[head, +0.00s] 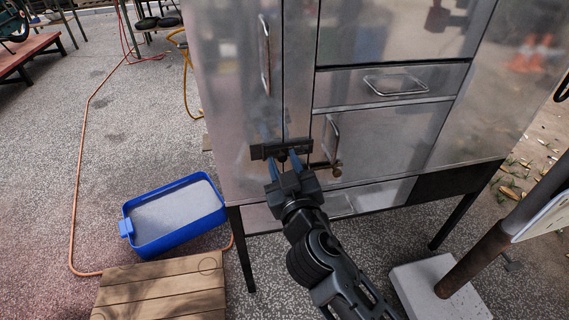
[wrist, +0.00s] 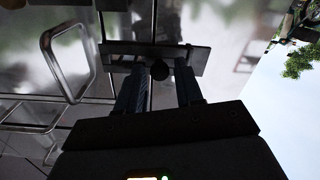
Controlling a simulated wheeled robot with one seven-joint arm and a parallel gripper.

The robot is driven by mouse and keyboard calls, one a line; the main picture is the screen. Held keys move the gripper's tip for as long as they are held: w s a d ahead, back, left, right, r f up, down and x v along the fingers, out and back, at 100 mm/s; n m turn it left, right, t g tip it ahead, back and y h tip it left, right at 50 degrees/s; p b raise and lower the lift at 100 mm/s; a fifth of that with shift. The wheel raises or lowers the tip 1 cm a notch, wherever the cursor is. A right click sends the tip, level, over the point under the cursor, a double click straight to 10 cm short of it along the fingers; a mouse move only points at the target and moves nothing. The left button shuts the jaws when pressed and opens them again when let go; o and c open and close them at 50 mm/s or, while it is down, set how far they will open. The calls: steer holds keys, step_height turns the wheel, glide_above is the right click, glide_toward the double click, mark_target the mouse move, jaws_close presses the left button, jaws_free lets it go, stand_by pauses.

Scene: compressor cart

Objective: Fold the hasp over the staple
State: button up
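The hasp (head: 265,151) is a dark bar on the metal cabinet, lying across the upright seam between two door panels. In the wrist view the hasp (wrist: 193,58) spans the seam just beyond my fingertips. A dark round knob (wrist: 160,70) sits at its middle; I cannot tell whether this is the staple, and no separate staple loop is clear. My gripper (head: 283,161) is open, with its blue fingers apart just below the bar. In the wrist view my gripper (wrist: 159,80) has the knob between its fingertips, with no clear contact.
A blue tray (head: 145,244) and a wooden crate (head: 165,292) stand on the floor at left. A post on a pale base (head: 435,296) stands at lower right.

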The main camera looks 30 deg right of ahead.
steer(key=shift+o, duration=0.9)
steer(key=shift+d+r, duration=0.1)
steer(key=shift+h, duration=0.3)
